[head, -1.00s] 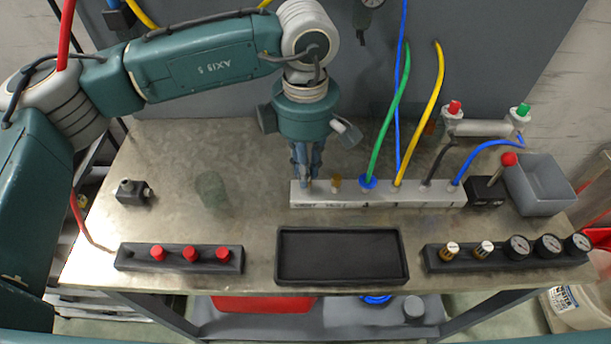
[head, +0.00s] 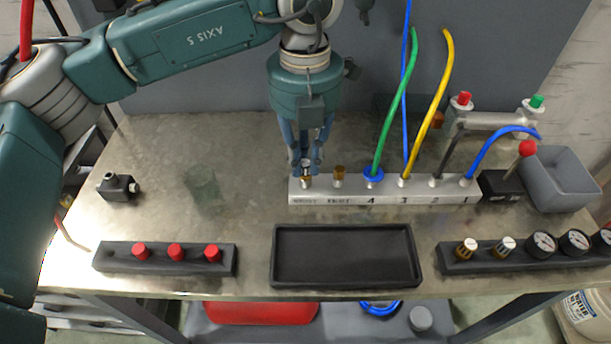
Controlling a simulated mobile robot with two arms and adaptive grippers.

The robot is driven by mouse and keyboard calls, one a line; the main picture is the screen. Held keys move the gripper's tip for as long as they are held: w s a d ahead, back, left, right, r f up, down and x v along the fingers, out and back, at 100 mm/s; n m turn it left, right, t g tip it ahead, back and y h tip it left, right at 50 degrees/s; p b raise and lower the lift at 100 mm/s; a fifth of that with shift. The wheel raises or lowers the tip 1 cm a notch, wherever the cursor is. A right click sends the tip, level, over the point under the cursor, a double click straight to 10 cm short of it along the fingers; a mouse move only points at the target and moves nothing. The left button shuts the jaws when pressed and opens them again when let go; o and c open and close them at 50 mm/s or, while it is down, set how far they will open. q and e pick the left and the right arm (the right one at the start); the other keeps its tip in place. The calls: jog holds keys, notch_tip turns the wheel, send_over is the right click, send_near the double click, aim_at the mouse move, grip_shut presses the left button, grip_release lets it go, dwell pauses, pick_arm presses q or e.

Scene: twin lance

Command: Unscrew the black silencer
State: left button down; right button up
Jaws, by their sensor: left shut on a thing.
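The grey manifold block (head: 384,196) lies across the middle of the bench, with fittings and hoses on its top. My left gripper (head: 306,168) points straight down at the block's left end. Its blue fingers are shut around the small fitting on the leftmost port, the silencer (head: 306,178). It looks dark and pale on top with brass below; the fingers partly hide it. It is upright and at the port; I cannot tell how far its thread is engaged. A brass fitting (head: 339,177) stands on the port beside it. My right gripper is not in view.
An empty black tray (head: 345,278) lies in front of the block. A rack with red caps (head: 165,259) is at left, a rack with fittings and gauges (head: 520,258) at right. Green (head: 395,105) and yellow (head: 438,90) hoses rise right of my gripper. A grey bin (head: 560,180) stands far right.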

pick_arm(q)
jog(key=shift+f+n+b, duration=0.2)
jog(key=shift+n+b, duration=0.1)
jog(key=shift+n, duration=0.6)
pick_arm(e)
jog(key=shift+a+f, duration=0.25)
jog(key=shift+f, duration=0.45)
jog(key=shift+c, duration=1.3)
pick_arm(q)
jog(key=n+b, duration=0.2)
jog(key=n, duration=0.4)
jog(key=shift+b, duration=0.3)
jog(key=shift+r+n+b, duration=0.15)
jog(key=shift+n+b, duration=0.2)
jog(key=shift+n, duration=0.85)
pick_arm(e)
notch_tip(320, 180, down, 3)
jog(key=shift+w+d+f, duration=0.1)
pick_arm(q)
jog(key=c, duration=1.8)
grip_release()
